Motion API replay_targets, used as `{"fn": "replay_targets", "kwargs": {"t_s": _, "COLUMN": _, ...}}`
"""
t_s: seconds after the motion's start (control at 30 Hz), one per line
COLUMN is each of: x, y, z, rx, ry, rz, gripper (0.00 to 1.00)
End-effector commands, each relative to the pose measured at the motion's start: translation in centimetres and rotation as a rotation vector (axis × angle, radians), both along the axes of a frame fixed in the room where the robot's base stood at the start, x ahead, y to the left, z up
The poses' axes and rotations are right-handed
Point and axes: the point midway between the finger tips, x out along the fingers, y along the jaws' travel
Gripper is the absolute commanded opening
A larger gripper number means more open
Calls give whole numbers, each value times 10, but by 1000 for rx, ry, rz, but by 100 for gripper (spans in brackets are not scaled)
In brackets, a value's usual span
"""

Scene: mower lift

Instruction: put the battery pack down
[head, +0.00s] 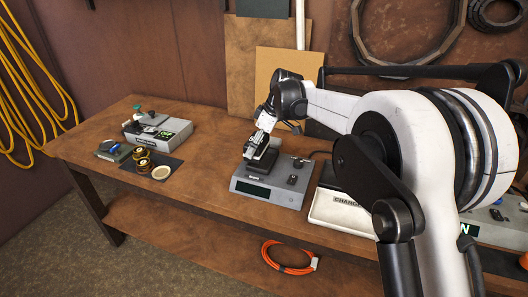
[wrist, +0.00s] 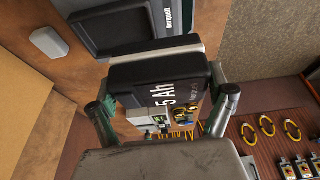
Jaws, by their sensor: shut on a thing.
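My gripper (head: 264,143) is shut on the battery pack (head: 263,160), a dark block at the grey tester-like box (head: 270,190) in the middle of the bench. I cannot tell whether the pack rests on the box or hangs just above it. In the wrist view the black battery pack (wrist: 143,82), with white "5 Ah" lettering, sits between the two fingers of my gripper (wrist: 163,105). The pack's underside is hidden.
A pale tray marked "CHARGE" (head: 338,214) is right of the box, partly behind my arm. On the left of the wooden bench (head: 205,190) are a grey scale-like device (head: 158,131), brass-coloured rolls (head: 143,162) and a pale disc (head: 161,172). An orange cable coil (head: 287,268) lies on the lower shelf.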

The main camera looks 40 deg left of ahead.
Motion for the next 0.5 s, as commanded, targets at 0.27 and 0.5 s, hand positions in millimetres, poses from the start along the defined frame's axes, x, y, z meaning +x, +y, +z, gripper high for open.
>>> {"fn": "replay_targets", "kwargs": {"t_s": 0.27, "x": 36, "y": 15, "z": -22, "rx": 0, "ry": 0, "rz": 0, "gripper": 43}}
{"fn": "replay_targets", "kwargs": {"t_s": 0.5, "x": 58, "y": 25, "z": -37, "rx": 1, "ry": 1, "rz": -1, "gripper": 43}}
